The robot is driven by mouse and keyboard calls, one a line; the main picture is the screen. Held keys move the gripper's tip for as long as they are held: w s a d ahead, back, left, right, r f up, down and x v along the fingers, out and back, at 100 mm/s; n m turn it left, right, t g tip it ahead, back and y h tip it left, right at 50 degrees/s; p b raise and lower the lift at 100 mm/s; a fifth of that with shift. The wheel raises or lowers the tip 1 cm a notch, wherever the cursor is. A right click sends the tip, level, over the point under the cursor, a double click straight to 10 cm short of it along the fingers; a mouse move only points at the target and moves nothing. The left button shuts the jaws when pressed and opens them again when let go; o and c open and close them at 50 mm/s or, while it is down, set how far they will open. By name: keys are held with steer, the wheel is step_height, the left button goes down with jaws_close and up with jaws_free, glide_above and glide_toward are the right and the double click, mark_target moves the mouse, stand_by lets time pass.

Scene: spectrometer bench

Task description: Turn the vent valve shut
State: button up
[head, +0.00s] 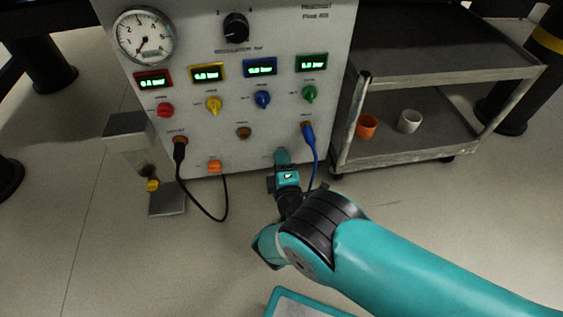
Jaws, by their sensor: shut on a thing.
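The grey front panel (200,60) of the instrument fills the upper middle of the head view. My gripper (282,157) is at the lower right part of this panel, just left of the blue cable. It is shut on a small fitting there, which I take to be the vent valve. The fingertips are mostly hidden too.
A blue cable (314,150) hangs close to the right of my gripper. A black cable (185,175) loops at left. An orange fitting (214,167) sits low on the panel. A cart (400,150) with an orange cup (367,126) and white cup (409,121) stands right.

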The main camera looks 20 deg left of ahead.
steer(key=o, duration=0.9)
steer(key=shift+s, duration=0.1)
steer(key=shift+p+v, duration=8.65)
steer(key=shift+p, duration=0.25)
